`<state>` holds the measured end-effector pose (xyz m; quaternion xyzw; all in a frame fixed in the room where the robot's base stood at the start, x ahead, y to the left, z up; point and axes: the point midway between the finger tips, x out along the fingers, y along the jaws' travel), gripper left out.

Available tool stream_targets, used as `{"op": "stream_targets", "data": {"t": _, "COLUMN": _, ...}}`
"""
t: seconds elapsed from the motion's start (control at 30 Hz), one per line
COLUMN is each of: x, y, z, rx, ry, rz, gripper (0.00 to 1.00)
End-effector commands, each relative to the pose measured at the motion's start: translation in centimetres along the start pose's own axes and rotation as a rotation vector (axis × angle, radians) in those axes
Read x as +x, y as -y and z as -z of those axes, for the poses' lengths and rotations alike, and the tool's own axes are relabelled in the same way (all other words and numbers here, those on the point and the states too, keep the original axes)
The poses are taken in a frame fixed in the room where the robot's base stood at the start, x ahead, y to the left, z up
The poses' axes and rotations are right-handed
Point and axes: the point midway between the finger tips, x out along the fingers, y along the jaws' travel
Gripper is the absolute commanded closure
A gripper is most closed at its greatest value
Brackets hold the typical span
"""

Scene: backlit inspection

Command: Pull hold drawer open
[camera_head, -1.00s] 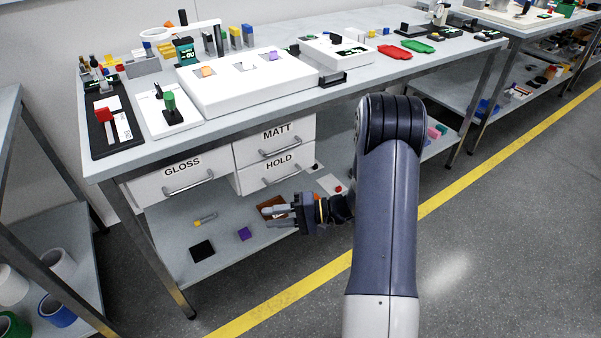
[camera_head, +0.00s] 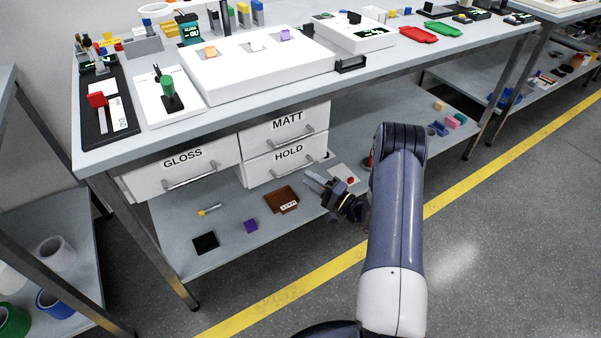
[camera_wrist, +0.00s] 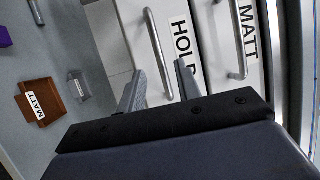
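The HOLD drawer (camera_head: 257,173) is the white lower drawer of the stacked pair under the bench, and it looks closed. Its bar handle (camera_head: 294,174) is silver; in the wrist view the handle (camera_wrist: 157,45) runs upright in the picture, just ahead of the fingers. My gripper (camera_head: 314,181) is in front of and slightly below and right of that drawer. In the wrist view my gripper (camera_wrist: 161,79) is open, with its fingertips on either side of the handle's line. The handle appears beyond the tips; I cannot tell any contact.
The MATT drawer (camera_head: 262,133) is directly above, and the GLOSS drawer (camera_head: 150,182) is to the left; both look closed. A brown tray (camera_head: 282,200) and a purple block (camera_head: 251,225) lie on the lower shelf. The floor before the bench is clear.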

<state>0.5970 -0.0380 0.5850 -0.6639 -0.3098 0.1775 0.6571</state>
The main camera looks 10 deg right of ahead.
Motion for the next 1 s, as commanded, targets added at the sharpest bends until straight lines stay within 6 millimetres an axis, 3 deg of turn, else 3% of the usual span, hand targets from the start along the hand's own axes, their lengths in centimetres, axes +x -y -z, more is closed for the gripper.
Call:
{"op": "stream_targets", "data": {"t": 0.1, "x": 2.2, "y": 0.0, "z": -0.1, "rx": -0.001, "ry": 0.003, "rz": 0.0, "gripper": 0.67}}
{"op": "stream_targets", "data": {"t": 0.3, "x": 4.2, "y": 0.0, "z": -0.1, "rx": 0.0, "ry": 0.001, "rz": -0.001, "gripper": 0.67}}
{"op": "stream_targets", "data": {"t": 0.67, "x": 4.6, "y": 0.0, "z": 0.0, "rx": 0.001, "ry": 0.0, "rz": -0.001, "gripper": 0.68}}
{"op": "stream_targets", "data": {"t": 1.0, "x": 4.6, "y": 0.0, "z": 0.0, "rx": 0.001, "ry": 0.0, "rz": -0.001, "gripper": 0.96}}
